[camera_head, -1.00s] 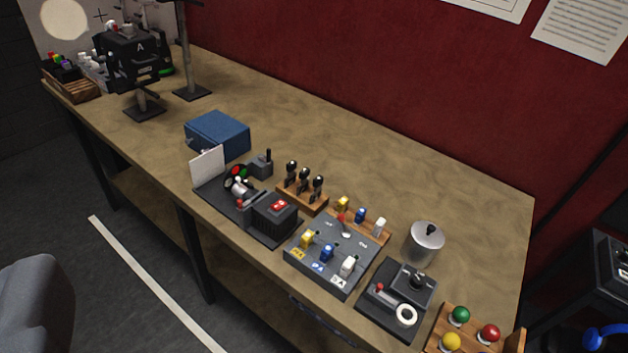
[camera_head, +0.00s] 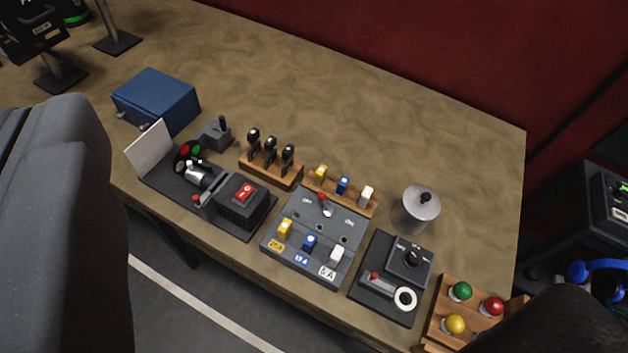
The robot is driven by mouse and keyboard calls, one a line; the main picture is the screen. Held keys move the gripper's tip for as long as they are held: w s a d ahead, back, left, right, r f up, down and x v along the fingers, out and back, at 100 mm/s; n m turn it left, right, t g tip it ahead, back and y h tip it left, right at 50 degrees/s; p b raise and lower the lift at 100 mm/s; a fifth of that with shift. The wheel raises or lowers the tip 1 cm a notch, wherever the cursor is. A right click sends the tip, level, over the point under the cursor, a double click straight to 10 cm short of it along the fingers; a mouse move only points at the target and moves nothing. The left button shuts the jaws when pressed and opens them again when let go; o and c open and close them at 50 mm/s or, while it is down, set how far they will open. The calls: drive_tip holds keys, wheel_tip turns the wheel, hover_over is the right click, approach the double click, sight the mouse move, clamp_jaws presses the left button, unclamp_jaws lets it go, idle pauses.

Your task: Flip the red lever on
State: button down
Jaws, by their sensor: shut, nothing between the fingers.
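The red-tipped lever (camera_head: 323,199) stands at the upper part of a grey switch panel (camera_head: 318,232) on the workbench. OFF is lettered to its left and ON to its right. The lever's red tip leans up and slightly left, nearer the OFF lettering. Yellow, blue and white plugs with labels sit along the panel's front edge. My gripper's fingertips are not in view. A large grey shape fills the left edge and a dark shape covers the bottom right corner; both look like parts of my body. Nothing covers the lever.
Left of the panel are a black box with a red rocker switch (camera_head: 245,192) and a wooden rack of black-handled tools (camera_head: 271,165). A blue box (camera_head: 155,100) stands left. The bench's back is clear.

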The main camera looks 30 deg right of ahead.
drive_tip(key=w+d+f+g+h+p, duration=0.1)
drive_tip(key=w+d+f+g+p, duration=0.35)
drive_tip(key=w+f, duration=0.35)
drive_tip(key=w+d+f+g+h+p, duration=0.1)
drive_tip(key=w+d+f+g+p, duration=0.3)
drive_tip(key=w+f, duration=0.5)
drive_tip(key=g+h+p, duration=0.1)
drive_tip(key=g+p, duration=0.6)
drive_tip(key=p, duration=0.2)
approach(324, 202)
drive_tip(key=shift+m, duration=0.4)
drive_tip(key=w+r, duration=0.2)
drive_tip(key=w, duration=0.1)
drive_tip(key=shift+a+r, duration=0.3)
drive_tip(key=shift+a, duration=0.1)
drive_tip(key=shift+s, duration=0.1)
drive_tip(key=p+x, duration=0.1)
drive_tip(key=x, duration=0.9)
drive_tip(key=shift+d+r, duration=0.1)
